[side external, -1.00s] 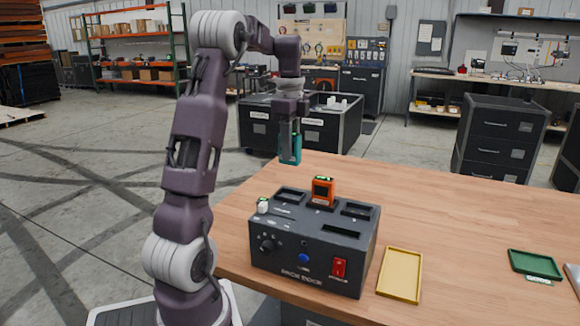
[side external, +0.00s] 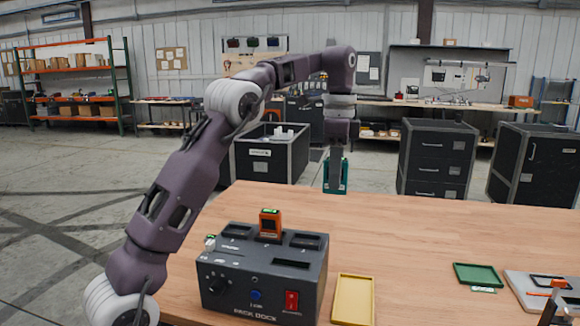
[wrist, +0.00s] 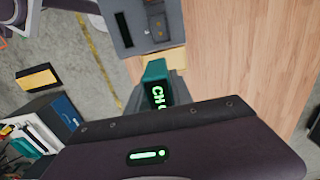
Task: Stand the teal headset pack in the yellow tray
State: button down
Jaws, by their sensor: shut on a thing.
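The teal headset pack (side external: 345,175) is held upright in my gripper (side external: 336,172), above the far edge of the table. My gripper is shut on it. In the wrist view the pack (wrist: 155,88) shows its teal top and green lit lettering, partly hidden by the gripper body. The yellow tray (side external: 353,299) lies empty on the table at the front, right of the dock, well apart from the pack. A piece of the yellow tray also shows in the wrist view (wrist: 176,58).
A green tray (side external: 478,274) and a grey tray (side external: 545,290) lie to the right. The table's middle is clear.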

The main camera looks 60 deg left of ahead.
jog(key=w+d, duration=0.2)
jog(key=d, duration=0.6)
jog(key=shift+w+a+f, duration=0.1)
jog(key=shift+a+f, duration=0.1)
jog(key=shift+f, duration=6.4)
jog(key=shift+a+f, duration=0.15)
jog(key=shift+f, duration=6.45)
jog(key=shift+f, duration=0.35)
jog(key=shift+f, duration=0.3)
jog(key=shift+f, duration=0.1)
jog(key=shift+f, duration=0.8)
jog(key=c, duration=1.1)
grip_release()
